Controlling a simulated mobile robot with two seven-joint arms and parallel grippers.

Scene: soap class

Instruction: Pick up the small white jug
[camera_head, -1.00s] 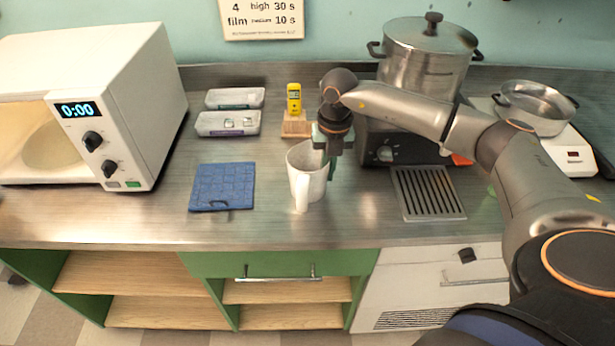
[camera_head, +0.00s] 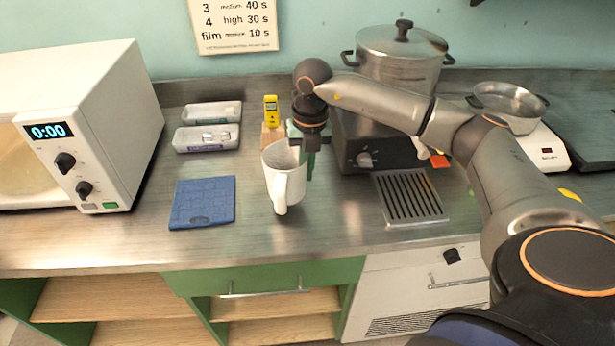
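The small white jug (camera_head: 284,182) is near the middle of the counter in the head view, upright, its handle toward me. My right gripper (camera_head: 308,152) comes down from above at the jug's right rim. Its green fingers are at the right wall, one visible outside it; the other is mostly hidden by the jug. The gripper appears shut on this wall, and the jug seems to hang a little above the counter. My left gripper is not in view.
A blue mat (camera_head: 203,203) lies left of the jug and a metal drain grate (camera_head: 410,197) to the right. Behind are a yellow device (camera_head: 271,110), clear trays (camera_head: 207,137) and a hotplate with a large pot (camera_head: 400,68). A microwave (camera_head: 118,120) stands at left.

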